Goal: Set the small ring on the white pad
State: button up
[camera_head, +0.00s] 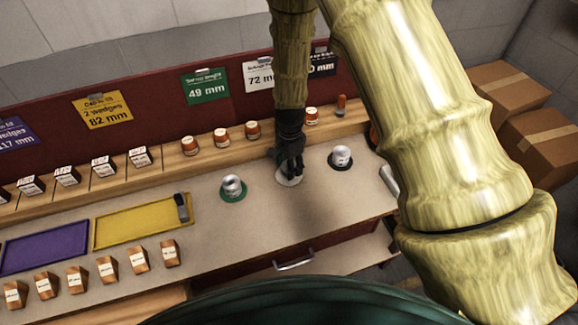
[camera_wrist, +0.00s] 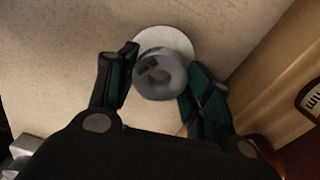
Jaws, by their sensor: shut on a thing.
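The small ring (camera_wrist: 170,74) is a grey metal ring with a central hole, seen between my fingers in the wrist view. My gripper (camera_wrist: 160,88) is shut on it. In the wrist view the ring overlaps the lower part of the round white pad (camera_wrist: 163,35). In the head view my gripper (camera_head: 289,172) is directly over the white pad (camera_head: 288,180), and the ring cannot be made out there. I cannot tell whether the ring touches the pad.
A metal piece (camera_head: 233,186) stands on a green pad to the left, and another (camera_head: 341,157) on a dark pad to the right. Yellow (camera_head: 150,219) and purple (camera_head: 42,247) trays lie further left. Several small labelled pieces line the back ledge (camera_head: 172,160). A drawer handle (camera_head: 294,261) is at the front.

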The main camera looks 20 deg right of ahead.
jog(key=shift+f+p, duration=0.35)
jog(key=shift+f, duration=0.65)
jog(key=shift+f, duration=0.15)
jog(key=o, duration=1.1)
notch_tip(320, 180, up, 12)
jog(key=b, duration=0.4)
